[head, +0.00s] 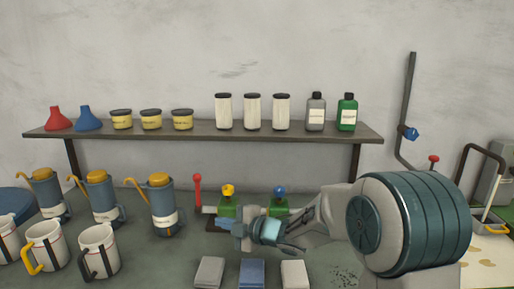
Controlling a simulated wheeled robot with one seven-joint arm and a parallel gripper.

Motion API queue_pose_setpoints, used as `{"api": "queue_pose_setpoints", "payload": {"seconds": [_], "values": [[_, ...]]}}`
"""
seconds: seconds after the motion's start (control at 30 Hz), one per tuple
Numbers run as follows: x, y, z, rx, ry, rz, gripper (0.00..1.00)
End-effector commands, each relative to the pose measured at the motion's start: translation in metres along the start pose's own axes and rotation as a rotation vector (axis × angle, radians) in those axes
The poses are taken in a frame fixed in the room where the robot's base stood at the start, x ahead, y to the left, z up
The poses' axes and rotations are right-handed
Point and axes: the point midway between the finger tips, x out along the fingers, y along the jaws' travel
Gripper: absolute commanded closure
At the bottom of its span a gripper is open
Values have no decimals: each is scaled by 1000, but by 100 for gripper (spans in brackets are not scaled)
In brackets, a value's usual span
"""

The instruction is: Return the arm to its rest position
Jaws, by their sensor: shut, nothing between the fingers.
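My arm reaches in from the right of the head view, over the green-grey work surface (180,262). My gripper (241,229) is at its left end, shut and with nothing held. It is in front of two small green items, one with a yellow knob (228,189) and one with a blue knob (279,190). The arm hides parts of both. I cannot tell whether the gripper touches them.
Blue-grey oil cans (161,207) and white mugs (98,251) stand at the left. A shelf (200,133) behind holds funnels, tins and bottles. Three blocks, one blue (252,274), lie in front below the gripper. A bent pipe (408,105) rises at the right.

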Motion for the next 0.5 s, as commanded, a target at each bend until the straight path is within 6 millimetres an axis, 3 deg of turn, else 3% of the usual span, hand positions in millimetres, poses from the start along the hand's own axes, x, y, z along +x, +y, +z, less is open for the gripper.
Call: {"api": "queue_pose_setpoints", "payload": {"seconds": [0.27,0.5], "values": [[-22,11,19,98,-209,2,100],[-72,20,47,266,-491,31,100]]}}
